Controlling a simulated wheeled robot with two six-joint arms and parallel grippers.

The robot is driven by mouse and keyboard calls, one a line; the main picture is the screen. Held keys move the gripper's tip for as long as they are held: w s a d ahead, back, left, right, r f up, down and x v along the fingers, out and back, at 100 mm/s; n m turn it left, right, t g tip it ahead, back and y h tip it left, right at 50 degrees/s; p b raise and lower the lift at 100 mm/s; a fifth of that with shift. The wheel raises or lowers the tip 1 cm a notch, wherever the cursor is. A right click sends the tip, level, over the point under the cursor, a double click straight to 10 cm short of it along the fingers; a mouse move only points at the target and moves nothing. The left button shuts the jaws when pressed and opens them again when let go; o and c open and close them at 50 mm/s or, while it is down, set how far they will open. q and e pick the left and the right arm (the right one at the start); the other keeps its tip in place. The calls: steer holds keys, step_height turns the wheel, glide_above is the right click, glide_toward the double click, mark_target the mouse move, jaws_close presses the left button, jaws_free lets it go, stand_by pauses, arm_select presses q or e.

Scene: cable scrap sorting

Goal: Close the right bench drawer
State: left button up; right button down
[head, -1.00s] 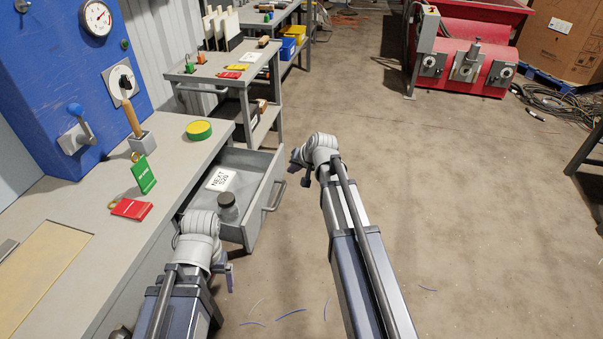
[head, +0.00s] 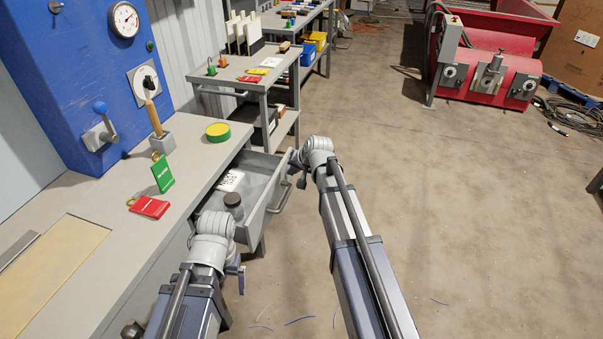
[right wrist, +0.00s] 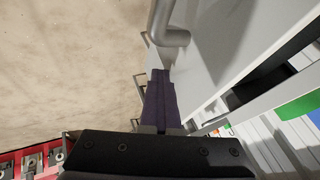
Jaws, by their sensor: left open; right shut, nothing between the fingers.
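The right bench drawer (head: 262,213) stands open at the far end of the bench. Its grey front carries a bar handle (head: 281,198). Inside lie a white label card (head: 230,180) and a dark-lidded jar (head: 233,203). My right gripper (head: 294,160) is shut and empty, by the far end of the drawer front. In the right wrist view its purple fingers (right wrist: 160,75) point toward the grey drawer front, just below the handle (right wrist: 168,36); I cannot tell whether they touch. My left gripper (head: 240,277) is open and empty, low beside the bench, on the near side of the drawer.
The bench top (head: 185,205) holds a green tag (head: 162,174), a red tag (head: 150,207) and a yellow-green round tin (head: 217,131). A grey cart (head: 245,82) stands beyond the drawer.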

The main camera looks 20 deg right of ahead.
glide_above(253, 178)
steer(key=d, duration=0.1)
steer(key=shift+s+d, duration=0.15)
steer(key=shift+s, duration=0.05)
steer(key=shift+w+a, duration=0.35)
steer(key=shift+a, duration=0.25)
steer(key=shift+w+a+r, duration=0.1)
arm_select(q)
steer(key=shift+d, duration=0.1)
